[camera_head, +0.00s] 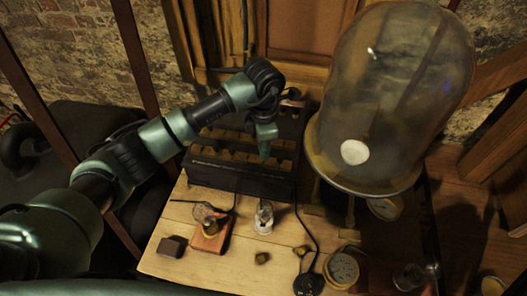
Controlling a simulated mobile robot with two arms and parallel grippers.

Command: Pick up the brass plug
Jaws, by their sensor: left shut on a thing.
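My left gripper (265,155) points down over the right part of a long black box (235,178). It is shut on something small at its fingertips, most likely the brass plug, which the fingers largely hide. The box has rows of brass blocks (228,153) along its top. I cannot tell whether the held piece is still seated in the box or clear of it. My right gripper is not in view.
A large glass bell jar (395,90) stands close to the right of my gripper. On the wooden table (185,212) in front are a glass piece on a wooden base (207,243), a small glass jar (264,218), a small brass piece (262,258), a dark block (171,247) and a round gauge (342,268).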

